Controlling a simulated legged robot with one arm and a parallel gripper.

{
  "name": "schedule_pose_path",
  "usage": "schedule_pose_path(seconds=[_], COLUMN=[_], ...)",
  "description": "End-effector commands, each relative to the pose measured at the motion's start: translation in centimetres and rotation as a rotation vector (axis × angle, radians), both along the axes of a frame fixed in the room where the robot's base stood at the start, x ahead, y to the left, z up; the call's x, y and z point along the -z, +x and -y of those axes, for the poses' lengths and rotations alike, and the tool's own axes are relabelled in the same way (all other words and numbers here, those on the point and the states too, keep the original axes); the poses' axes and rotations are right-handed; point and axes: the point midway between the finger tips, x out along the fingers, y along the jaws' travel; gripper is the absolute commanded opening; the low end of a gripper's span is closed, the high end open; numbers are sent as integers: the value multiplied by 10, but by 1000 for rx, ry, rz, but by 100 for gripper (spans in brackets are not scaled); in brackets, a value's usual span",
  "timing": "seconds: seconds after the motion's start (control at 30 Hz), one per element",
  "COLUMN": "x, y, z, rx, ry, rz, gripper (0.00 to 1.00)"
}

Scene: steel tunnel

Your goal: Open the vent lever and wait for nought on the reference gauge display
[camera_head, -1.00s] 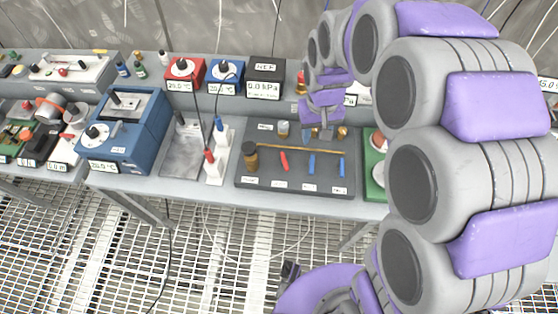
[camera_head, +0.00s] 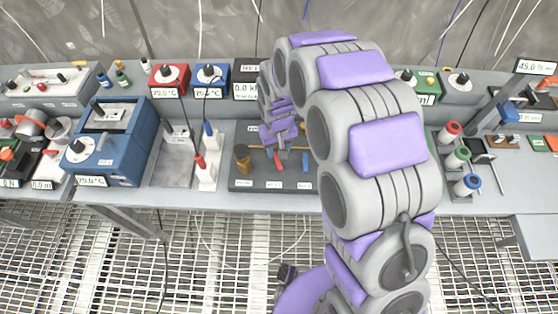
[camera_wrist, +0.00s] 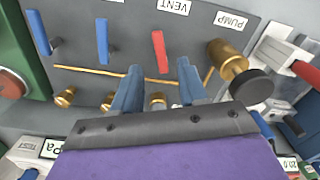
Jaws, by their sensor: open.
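The red vent lever (camera_wrist: 160,50) stands by the VENT label in the wrist view, roughly crosswise to the brass pipe (camera_wrist: 80,69). It also shows on the dark panel in the head view (camera_head: 279,161). My gripper (camera_wrist: 157,78) is open and empty. Its two blue fingers lie either side of the lever's line, and the lever's lower end is just ahead of the gap. I cannot tell whether they touch. In the head view my gripper (camera_head: 283,143) is above the panel. The reference gauge display (camera_head: 244,90) reads 0.0, its right part hidden by my arm.
Two blue levers (camera_wrist: 102,41) (camera_wrist: 38,33) and the brass pump knob (camera_wrist: 228,60) flank the red lever. Brass fittings (camera_wrist: 64,97) stand near my fingers. A blue block device (camera_head: 110,140) and red and blue probes (camera_head: 208,155) stand left of the panel.

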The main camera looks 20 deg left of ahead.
Motion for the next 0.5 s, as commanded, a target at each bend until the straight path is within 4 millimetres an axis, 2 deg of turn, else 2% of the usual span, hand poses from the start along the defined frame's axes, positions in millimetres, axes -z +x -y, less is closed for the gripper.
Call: schedule_pose_path(seconds=[0.03,0.2,0.5], x=[13,41,66], y=[-2,-2,-1], z=[1,5,7], rx=[-1,-1,0], ry=[-5,2,6], rz=[-7,-4,-3], gripper=[43,43,43])
